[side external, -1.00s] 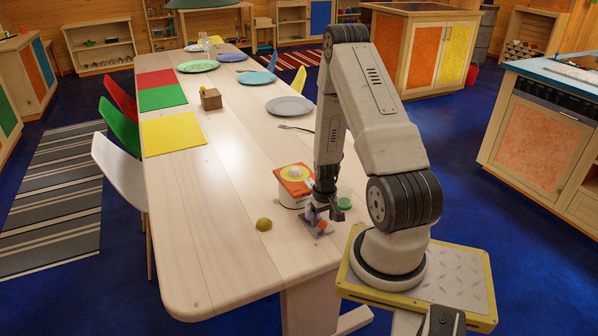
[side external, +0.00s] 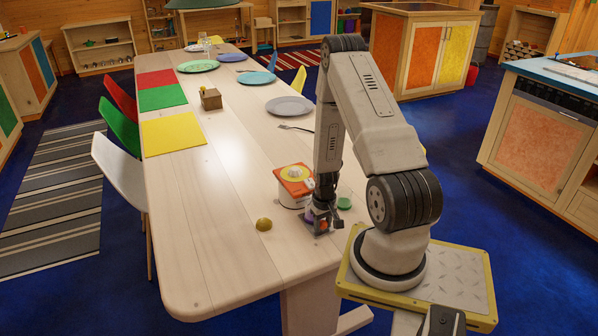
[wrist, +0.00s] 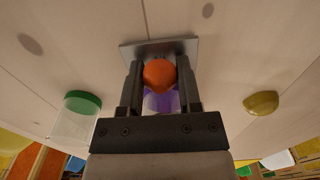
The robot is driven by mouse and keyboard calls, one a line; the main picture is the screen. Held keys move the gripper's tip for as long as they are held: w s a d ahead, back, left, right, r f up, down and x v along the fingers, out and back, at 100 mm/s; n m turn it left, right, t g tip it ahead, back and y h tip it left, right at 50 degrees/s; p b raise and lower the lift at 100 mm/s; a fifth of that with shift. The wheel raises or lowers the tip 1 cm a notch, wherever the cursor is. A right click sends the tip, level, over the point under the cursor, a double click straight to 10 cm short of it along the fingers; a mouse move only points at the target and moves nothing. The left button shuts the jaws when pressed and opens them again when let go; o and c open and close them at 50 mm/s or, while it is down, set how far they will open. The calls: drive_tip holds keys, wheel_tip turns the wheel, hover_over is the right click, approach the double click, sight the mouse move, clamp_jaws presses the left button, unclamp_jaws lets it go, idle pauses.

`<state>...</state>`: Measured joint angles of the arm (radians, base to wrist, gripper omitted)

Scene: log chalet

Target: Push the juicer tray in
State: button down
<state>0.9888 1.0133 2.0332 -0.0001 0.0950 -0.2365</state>
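The juicer (side external: 291,190), a white body with an orange top and a yellow round centre, stands on the wooden table near its right edge. In front of it is a low grey plate (wrist: 185,46) with an orange ball-shaped part (wrist: 159,74) and a purple part (wrist: 160,101); I cannot tell for sure that this is the tray. My gripper (wrist: 159,72) points down over it, one finger on each side of the orange part. I cannot tell whether the fingers press on it. In the side view my gripper (side external: 322,222) hides most of the plate.
A clear container with a green lid (wrist: 83,101) is beside my gripper. A yellow-brown rounded object (side external: 264,224) lies on the table (side external: 215,240) on the other side. The table's front left is clear. Plates and coloured mats lie farther back.

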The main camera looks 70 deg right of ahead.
drive_tip(key=shift+w+d, duration=0.9)
drive_tip(key=shift+w, duration=0.05)
idle(0.4)
drive_tip(key=shift+c, duration=1.6)
unclamp_jaws()
drive_tip(key=shift+r, duration=0.1)
drive_tip(key=shift+r, duration=2.95)
